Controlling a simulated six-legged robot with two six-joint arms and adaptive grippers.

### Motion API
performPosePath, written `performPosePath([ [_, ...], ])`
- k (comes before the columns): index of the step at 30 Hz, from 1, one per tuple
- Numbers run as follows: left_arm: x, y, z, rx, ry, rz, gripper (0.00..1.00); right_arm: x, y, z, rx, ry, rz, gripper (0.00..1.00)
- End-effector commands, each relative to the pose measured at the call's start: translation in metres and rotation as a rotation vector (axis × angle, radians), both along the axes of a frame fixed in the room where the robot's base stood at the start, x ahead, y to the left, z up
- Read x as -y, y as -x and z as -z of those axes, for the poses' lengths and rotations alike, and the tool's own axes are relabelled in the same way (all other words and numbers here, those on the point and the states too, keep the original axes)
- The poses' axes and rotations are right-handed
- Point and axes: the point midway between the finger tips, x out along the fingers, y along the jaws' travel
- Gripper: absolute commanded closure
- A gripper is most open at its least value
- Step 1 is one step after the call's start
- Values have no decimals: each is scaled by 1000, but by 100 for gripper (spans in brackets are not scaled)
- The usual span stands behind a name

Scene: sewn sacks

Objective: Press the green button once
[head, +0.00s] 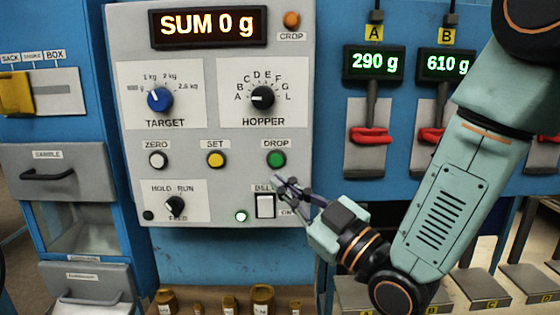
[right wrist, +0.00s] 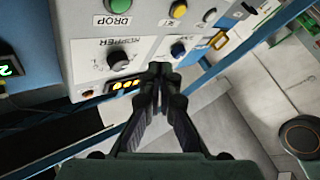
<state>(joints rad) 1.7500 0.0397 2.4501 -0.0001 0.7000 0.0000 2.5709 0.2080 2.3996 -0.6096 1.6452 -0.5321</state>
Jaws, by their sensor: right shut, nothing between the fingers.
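The round green button (head: 276,160) sits under the DROP label on the grey control panel (head: 210,133). It also shows near the top of the right wrist view (right wrist: 117,5). My right gripper (head: 279,181) is shut and empty. In the head view its fingertips appear just below the green button and above the BELT switch (head: 265,205); the button is not covered. I cannot tell the exact gap to the panel. In the right wrist view the shut fingers (right wrist: 160,72) point toward the panel. My left gripper is not in view.
A yellow button (head: 216,160) and a white button (head: 157,160) stand left of the green one. The HOPPER knob (head: 262,97) is above. The display (head: 209,26) reads SUM 0 g.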

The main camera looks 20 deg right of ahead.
Motion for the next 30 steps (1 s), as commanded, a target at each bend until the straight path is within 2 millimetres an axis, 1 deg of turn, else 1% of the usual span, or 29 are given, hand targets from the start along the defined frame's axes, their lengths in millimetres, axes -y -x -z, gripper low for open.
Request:
performPosePath([
  [8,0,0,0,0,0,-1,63,-2,0,1,-2,5,1,100],
  [13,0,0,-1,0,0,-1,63,0,-7,1,-3,5,1,100],
  [17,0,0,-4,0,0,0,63,5,-20,0,-2,4,1,100],
  [26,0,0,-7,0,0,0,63,17,-57,1,-3,5,0,100],
  [30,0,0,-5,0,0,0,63,21,-71,2,-2,5,-1,100],
])
